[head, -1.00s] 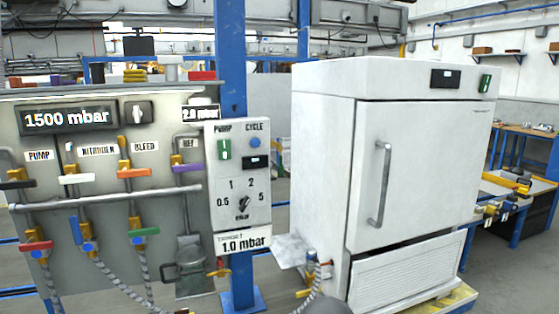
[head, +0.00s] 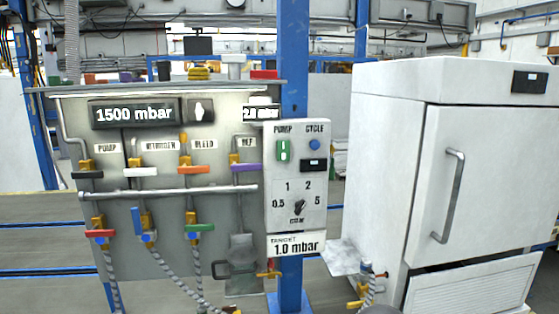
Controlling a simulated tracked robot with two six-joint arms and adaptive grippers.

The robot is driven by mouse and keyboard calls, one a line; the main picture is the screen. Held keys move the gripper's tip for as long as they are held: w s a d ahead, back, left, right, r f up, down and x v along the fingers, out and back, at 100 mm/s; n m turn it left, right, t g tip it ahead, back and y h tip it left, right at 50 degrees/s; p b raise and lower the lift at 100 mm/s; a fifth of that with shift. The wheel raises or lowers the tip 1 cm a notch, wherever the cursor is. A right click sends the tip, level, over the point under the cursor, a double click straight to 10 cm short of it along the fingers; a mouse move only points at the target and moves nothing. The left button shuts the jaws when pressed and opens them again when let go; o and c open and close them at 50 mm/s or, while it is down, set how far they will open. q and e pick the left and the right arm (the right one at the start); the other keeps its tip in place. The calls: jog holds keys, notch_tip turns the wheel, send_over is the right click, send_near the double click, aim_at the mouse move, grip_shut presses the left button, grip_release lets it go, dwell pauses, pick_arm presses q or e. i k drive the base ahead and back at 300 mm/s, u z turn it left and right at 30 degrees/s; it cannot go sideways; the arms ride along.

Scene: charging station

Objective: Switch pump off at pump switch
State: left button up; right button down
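The pump switch (head: 283,150) is a green rocker under the label PUMP, at the upper left of a pale control box (head: 295,222) on a blue post. A blue round CYCLE button (head: 314,144) sits to its right, with a small dark display (head: 314,165) below that. A rotary dial (head: 298,207) marked 0.5, 1, 2 and 5 is lower on the box. A sign below reads 1.0 mbar. Which way the rocker is set is too small to tell. Neither of my grippers is in view.
A grey valve panel (head: 160,225) with coloured handles, hoses and a 1500 mbar display (head: 133,114) stands left of the box. A white oven-like cabinet (head: 390,170) with a vertical handle stands right. A small metal shelf (head: 342,257) juts out between box and cabinet.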

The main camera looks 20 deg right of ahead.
aim_at(283, 148)
jog(key=i, duration=0.85)
jog(key=z, duration=0.05)
